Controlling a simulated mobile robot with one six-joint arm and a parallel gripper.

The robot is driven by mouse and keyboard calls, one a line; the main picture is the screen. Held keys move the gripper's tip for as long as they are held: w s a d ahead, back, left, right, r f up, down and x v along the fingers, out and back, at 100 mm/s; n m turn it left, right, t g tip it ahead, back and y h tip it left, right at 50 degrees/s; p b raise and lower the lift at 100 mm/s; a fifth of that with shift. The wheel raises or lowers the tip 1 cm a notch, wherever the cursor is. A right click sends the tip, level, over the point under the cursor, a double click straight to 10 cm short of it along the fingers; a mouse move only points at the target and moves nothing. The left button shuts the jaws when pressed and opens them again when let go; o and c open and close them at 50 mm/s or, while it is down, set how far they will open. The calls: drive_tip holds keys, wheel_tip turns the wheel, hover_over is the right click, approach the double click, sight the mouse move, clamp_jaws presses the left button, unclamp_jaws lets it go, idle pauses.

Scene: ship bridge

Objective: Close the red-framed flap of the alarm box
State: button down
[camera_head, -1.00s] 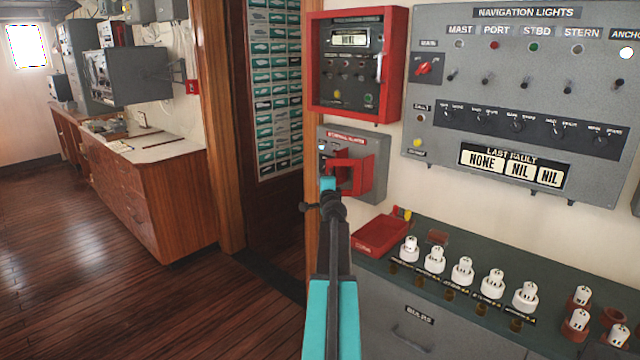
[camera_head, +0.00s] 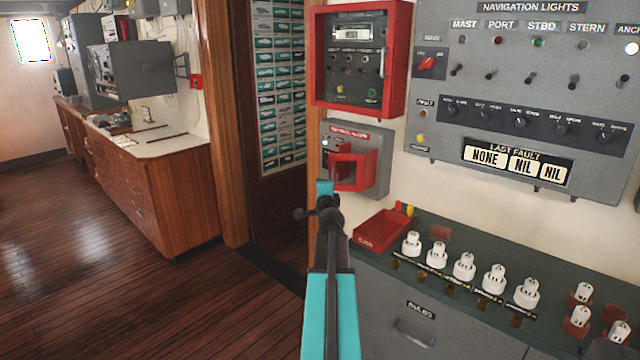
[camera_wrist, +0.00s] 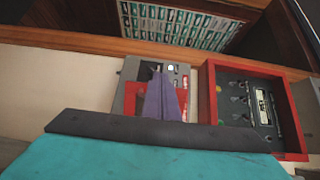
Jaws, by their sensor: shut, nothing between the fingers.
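The grey alarm box (camera_head: 376,155) with a red label is on the wall, below a larger red-framed box. Its red-framed flap (camera_head: 352,171) stands open, jutting out from the box front. My gripper (camera_head: 325,187) is shut and empty, with its tip just at the lower left of the flap; I cannot tell whether they touch. In the wrist view the shut fingers (camera_wrist: 162,97) overlap the alarm box (camera_wrist: 131,71) and hide part of it. Red flap parts (camera_wrist: 134,102) show beside the fingers.
The red-framed panel (camera_head: 317,60) hangs directly above, and the navigation lights panel (camera_head: 520,185) is at right. Below, a green-topped counter (camera_head: 460,262) holds a red tray (camera_head: 382,232) and several white bulbs. A wooden doorway edge (camera_head: 222,130) is at left; the floor there is clear.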

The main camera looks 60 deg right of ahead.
sight(333, 177)
drive_tip(key=shift+s+a, duration=0.3)
drive_tip(key=shift+a, duration=0.6)
drive_tip(key=shift+s+a, duration=0.25)
drive_tip(key=shift+a, duration=0.6)
drive_tip(key=shift+s+a, duration=0.3)
drive_tip(key=shift+a, duration=0.6)
drive_tip(key=s+m+p, duration=0.8)
drive_tip(key=s+m, duration=0.2)
drive_tip(key=m, duration=0.7)
drive_tip(key=shift+s+d+r+m, duration=0.15)
drive_tip(key=shift+s+m, duration=0.05)
drive_tip(key=shift+m, duration=0.1)
drive_tip(key=shift+p+x, duration=2.1)
drive_tip(key=shift+x, duration=4.95)
